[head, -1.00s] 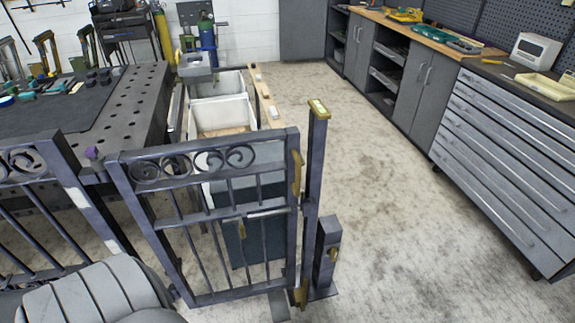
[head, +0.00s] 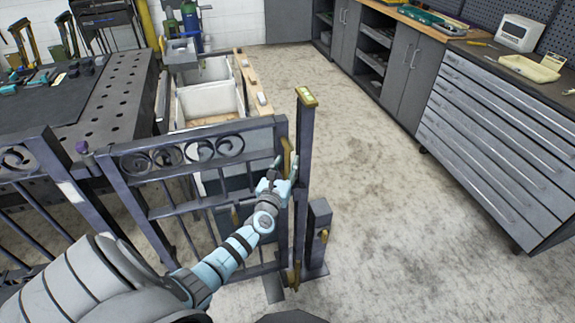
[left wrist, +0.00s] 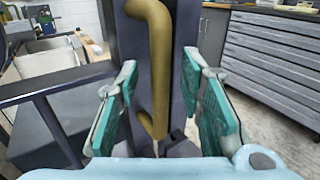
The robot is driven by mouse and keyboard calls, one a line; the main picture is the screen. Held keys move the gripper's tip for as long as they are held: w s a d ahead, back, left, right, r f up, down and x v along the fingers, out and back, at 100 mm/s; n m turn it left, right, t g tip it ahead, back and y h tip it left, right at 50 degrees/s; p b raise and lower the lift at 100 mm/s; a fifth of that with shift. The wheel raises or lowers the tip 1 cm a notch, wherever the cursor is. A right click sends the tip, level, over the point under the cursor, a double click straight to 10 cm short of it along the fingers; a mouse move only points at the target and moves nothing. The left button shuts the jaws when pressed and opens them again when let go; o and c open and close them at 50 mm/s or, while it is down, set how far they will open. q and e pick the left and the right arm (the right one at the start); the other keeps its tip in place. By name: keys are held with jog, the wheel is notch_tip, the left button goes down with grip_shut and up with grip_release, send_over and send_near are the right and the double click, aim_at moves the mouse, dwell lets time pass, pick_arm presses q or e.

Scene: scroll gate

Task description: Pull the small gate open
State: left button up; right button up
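The small dark metal gate (head: 139,158) with scroll work along its top stands in the middle of the head view, its right side beside a dark post (head: 303,170). A brass pull handle (head: 286,158) stands upright on the gate's right edge. My left gripper (head: 279,174) is at that handle. In the left wrist view the handle (left wrist: 157,75) stands upright between the two teal finger pads of my left gripper (left wrist: 159,105). The fingers are open, with gaps on both sides of the handle. My right gripper is not in view.
A short dark post (head: 319,232) stands right of the tall post. A fixed fence panel (head: 50,182) is at the left. A workbench (head: 110,105) and white bins (head: 205,100) stand behind the gate. The floor (head: 375,200) on the right is clear up to the drawer cabinet (head: 490,130).

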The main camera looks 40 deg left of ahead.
pick_arm(q)
jog(key=shift+x, duration=0.75)
jog(key=shift+c, duration=0.2)
grip_shut()
jog(key=shift+d, duration=0.1)
